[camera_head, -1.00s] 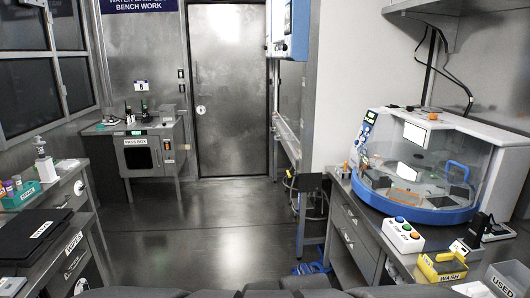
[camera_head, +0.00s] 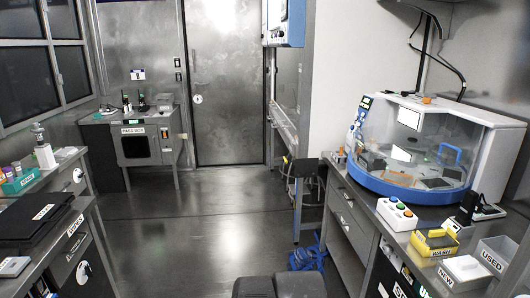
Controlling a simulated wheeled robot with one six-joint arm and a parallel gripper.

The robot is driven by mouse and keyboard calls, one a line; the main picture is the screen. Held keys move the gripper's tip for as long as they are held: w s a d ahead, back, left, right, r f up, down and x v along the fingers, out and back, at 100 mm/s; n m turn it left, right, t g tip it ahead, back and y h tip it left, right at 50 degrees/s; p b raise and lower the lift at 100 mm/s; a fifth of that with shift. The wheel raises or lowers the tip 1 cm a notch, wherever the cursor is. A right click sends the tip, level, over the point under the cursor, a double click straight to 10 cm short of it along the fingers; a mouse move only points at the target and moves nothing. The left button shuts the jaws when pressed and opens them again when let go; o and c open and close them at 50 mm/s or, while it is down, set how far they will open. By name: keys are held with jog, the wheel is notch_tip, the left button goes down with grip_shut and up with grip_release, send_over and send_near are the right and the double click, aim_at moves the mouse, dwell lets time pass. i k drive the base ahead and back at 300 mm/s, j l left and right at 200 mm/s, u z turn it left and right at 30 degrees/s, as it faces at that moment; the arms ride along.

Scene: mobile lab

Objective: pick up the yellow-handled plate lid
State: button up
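I cannot make out a yellow-handled plate lid for certain. The clearest yellow thing is a small tray (camera_head: 424,249) marked WASH on the right bench, with a grey and dark content. In the round blue-rimmed machine (camera_head: 412,193) behind it, a blue handle (camera_head: 450,153) and a small orange-edged piece (camera_head: 399,178) show among dark and white plates. My gripper is not in view; only dark parts of my own body show at the bottom middle.
On the right bench (camera_head: 352,205) stand a white button box (camera_head: 397,214), a NEW box (camera_head: 462,271) and a USED bin (camera_head: 497,257). A black case (camera_head: 36,222) lies on the left bench. A blue object (camera_head: 306,256) is on the floor. The middle floor is clear.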

aim_at(436, 237)
jog(key=z, duration=1.25)
jog(key=i+z, duration=0.2)
jog(key=i+l+u, duration=0.2)
jog(key=i, duration=0.3)
jog(key=i+u, duration=0.15)
jog(key=i, duration=0.35)
